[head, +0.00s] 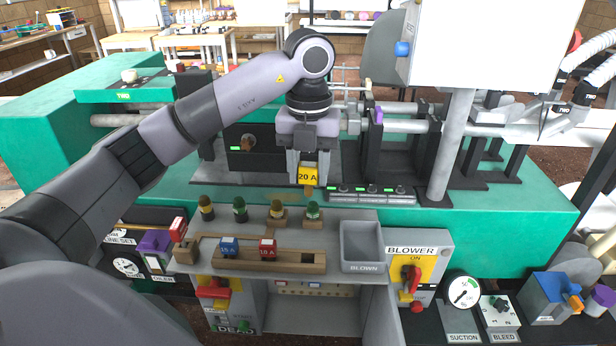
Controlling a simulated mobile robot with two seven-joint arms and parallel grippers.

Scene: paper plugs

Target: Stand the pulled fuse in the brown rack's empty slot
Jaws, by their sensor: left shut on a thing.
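My left gripper (308,163) points down and is shut on a yellow fuse (308,175) marked 20 A. It holds the fuse upright in the air, above and behind the grey shelf. The brown rack (241,264) lies on the shelf, nearer the front. A blue fuse (229,246) stands at the rack's left and a red fuse (267,249) marked 10 A in its middle. The dark empty slot (311,258) is at the rack's right end. The held fuse is apart from the rack. My right gripper is not in view.
Several dark round-topped knobs or plugs, one green (313,210), stand in a row behind the rack. A grey bin (362,266) labelled BLOWN is at its right. A red fuse (178,229) stands at the left. The blower switch panel (436,268) is farther right.

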